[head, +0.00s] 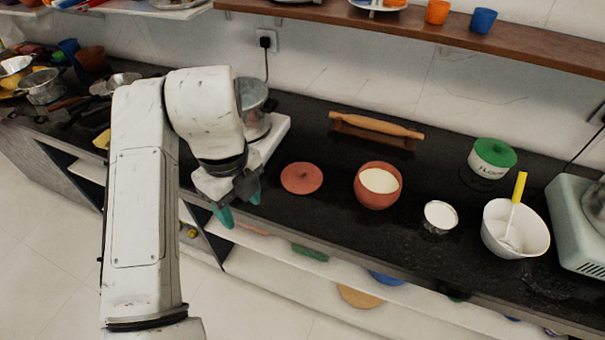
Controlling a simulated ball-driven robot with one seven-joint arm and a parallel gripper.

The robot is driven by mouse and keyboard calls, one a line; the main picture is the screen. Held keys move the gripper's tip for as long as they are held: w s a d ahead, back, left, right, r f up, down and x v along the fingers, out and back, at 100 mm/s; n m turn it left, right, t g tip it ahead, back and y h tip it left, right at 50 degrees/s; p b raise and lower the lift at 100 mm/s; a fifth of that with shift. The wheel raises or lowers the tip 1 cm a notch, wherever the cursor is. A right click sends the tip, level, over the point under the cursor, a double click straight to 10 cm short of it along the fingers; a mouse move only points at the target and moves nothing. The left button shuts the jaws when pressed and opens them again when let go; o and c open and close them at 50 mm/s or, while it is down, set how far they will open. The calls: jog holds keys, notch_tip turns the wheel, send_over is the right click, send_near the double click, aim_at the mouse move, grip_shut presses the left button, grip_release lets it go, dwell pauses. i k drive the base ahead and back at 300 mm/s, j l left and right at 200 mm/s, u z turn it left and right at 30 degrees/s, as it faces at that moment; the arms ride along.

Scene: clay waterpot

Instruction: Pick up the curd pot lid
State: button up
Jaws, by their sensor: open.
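The curd pot lid (301,178) is a flat round terracotta disc with a small knob. It lies on the black counter, just left of the curd pot. The curd pot (377,186) is a round terracotta bowl, uncovered, with white curd inside. My gripper (238,212) has teal fingertips pointing down. It is open, with nothing seen between its fingers, left of the lid and near the counter's front edge. It is apart from the lid in the picture; its height over the counter is hard to tell.
A wooden rolling pin (376,125) lies behind the pot. A small metal cup (440,217), a white bowl with a yellow-handled tool (515,229) and a green-lidded container (492,158) stand to the right. A grinder (256,112) is behind my gripper. A wooden shelf (440,32) hangs above.

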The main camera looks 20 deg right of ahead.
aim_at(297, 178)
jog(key=i+l, duration=0.35)
jog(key=l, duration=0.15)
jog(key=i+l, duration=0.35)
jog(key=l, duration=0.15)
